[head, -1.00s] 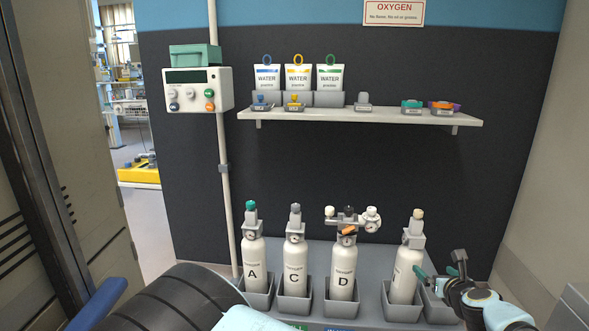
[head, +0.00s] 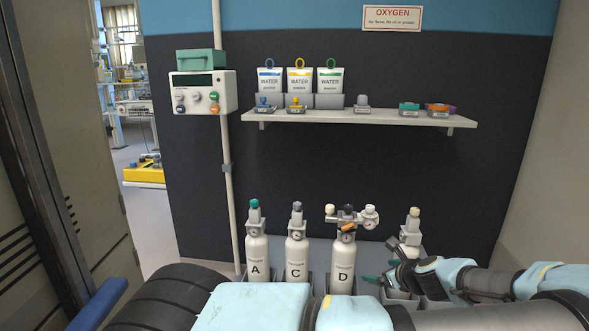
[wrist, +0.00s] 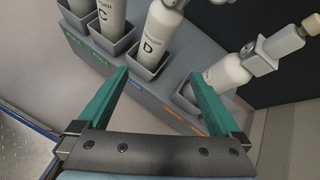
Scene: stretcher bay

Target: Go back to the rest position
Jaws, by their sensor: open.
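My gripper (head: 383,263) is at the lower right in the head view, in front of the rack between cylinder D (head: 342,262) and the rightmost cylinder (head: 410,232). Its green fingers are spread in the wrist view (wrist: 158,80), with nothing between them. Cylinder D also shows there (wrist: 160,35), beyond the fingers, and the rightmost cylinder (wrist: 225,76) is beyond the right finger. In the head view my arm hides the lower part of the rightmost cylinder. D carries a regulator with an orange lever (head: 347,228).
Cylinder A (head: 257,262) and cylinder C (head: 297,260) stand upright in grey holders. A shelf (head: 380,117) above holds water pouches (head: 299,80) and small trays. A control box (head: 203,92) hangs on a pole. A blue bed rail (wrist: 25,120) lies left in the wrist view.

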